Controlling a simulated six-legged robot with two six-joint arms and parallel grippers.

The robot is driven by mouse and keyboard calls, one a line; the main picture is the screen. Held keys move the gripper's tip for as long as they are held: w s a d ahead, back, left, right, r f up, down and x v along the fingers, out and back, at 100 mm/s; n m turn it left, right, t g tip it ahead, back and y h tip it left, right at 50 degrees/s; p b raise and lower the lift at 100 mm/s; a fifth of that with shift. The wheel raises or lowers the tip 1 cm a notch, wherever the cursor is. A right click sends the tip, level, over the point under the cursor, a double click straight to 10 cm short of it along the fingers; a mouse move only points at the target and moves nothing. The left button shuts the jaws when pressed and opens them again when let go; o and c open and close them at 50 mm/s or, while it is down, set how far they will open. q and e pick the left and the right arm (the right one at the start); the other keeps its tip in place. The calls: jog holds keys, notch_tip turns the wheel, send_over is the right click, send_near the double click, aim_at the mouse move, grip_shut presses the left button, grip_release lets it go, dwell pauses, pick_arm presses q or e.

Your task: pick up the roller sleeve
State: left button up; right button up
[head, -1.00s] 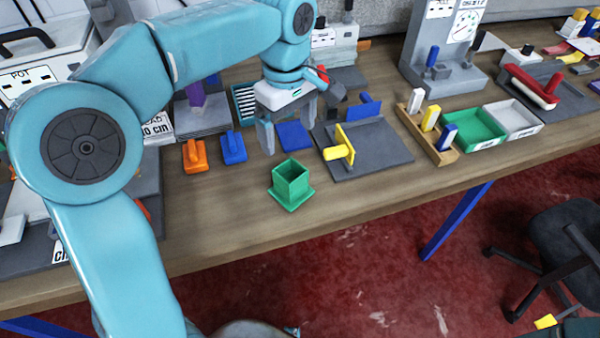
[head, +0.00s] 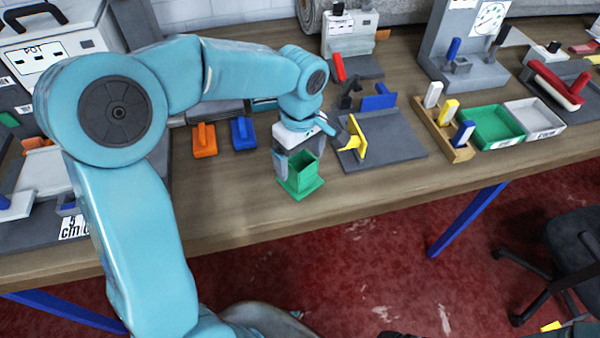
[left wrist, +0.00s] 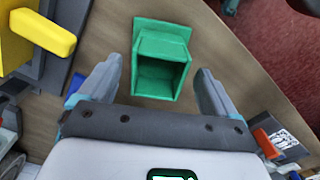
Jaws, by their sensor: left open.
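The roller sleeve appears to be the green hollow square piece with a flat flange (head: 302,185), standing on the wooden bench near its front edge. It also shows in the left wrist view (left wrist: 160,55), its open end facing the camera. My left gripper (head: 298,160) is over it, open, with one finger on each side. In the left wrist view the open fingers (left wrist: 158,72) flank the sleeve, with gaps visible on both sides. It is not held. The gripper partly hides the sleeve's top in the head view. My right gripper is not in view.
An orange block (head: 204,140) and a blue block (head: 243,133) stand left of the sleeve. A grey fixture (head: 390,145) with a yellow paddle (head: 357,138) stands close on the right. A wooden rack (head: 456,152) and green tray (head: 497,128) are farther right. Bench in front is clear.

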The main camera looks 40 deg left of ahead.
aim_at(300, 166)
pick_arm(q)
notch_tip(300, 166, down, 4)
jog(key=shift+w+a+r, duration=0.1)
jog(key=shift+w, duration=0.05)
jog(key=shift+c, duration=0.6)
jog(key=c, duration=1.1)
